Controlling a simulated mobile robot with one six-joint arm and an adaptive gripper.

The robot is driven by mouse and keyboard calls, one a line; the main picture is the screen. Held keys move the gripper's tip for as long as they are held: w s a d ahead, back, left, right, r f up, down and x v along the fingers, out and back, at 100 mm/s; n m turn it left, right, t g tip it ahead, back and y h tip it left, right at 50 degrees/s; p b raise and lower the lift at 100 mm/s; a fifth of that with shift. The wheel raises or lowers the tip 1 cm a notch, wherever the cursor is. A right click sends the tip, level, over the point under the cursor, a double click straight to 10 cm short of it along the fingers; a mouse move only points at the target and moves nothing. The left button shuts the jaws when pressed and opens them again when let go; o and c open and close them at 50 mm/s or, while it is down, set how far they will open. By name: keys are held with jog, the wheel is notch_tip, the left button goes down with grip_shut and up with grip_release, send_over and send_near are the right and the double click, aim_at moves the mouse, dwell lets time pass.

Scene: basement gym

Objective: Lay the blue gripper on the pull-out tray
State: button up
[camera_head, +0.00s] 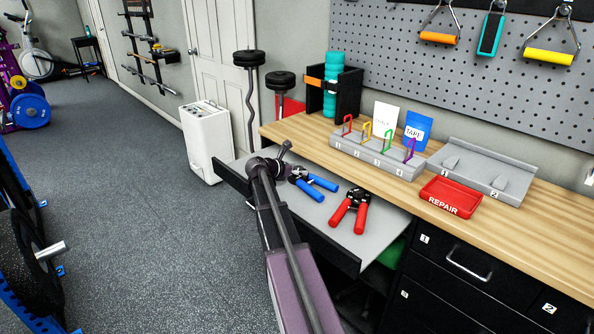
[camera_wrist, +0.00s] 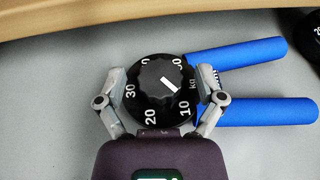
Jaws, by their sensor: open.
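The blue gripper (camera_head: 316,183), a hand exerciser with two blue handles and a black numbered dial, lies on the grey pull-out tray (camera_head: 330,232) near its left end. In the wrist view its dial (camera_wrist: 160,92) sits between my fingers and its blue handles (camera_wrist: 240,85) point right. My gripper (camera_head: 284,160) is open, low over the tray, with one finger on each side of the dial; it also shows in the wrist view (camera_wrist: 161,80). I cannot tell whether the fingers touch the dial. The dial's near edge is partly hidden by my gripper.
A red-handled hand gripper (camera_head: 350,210) lies on the tray to the right of the blue one. The wooden bench top (camera_head: 300,132) overhangs behind the tray. On it stand a numbered grey rack (camera_head: 375,158), a red REPAIR tray (camera_head: 450,197) and a grey holder (camera_head: 485,165).

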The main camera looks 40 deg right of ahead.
jog(key=p+v, duration=0.4)
jog(key=v, duration=0.7)
jog(key=shift+a+r, duration=0.2)
jog(key=shift+a, duration=0.1)
dwell(0.4)
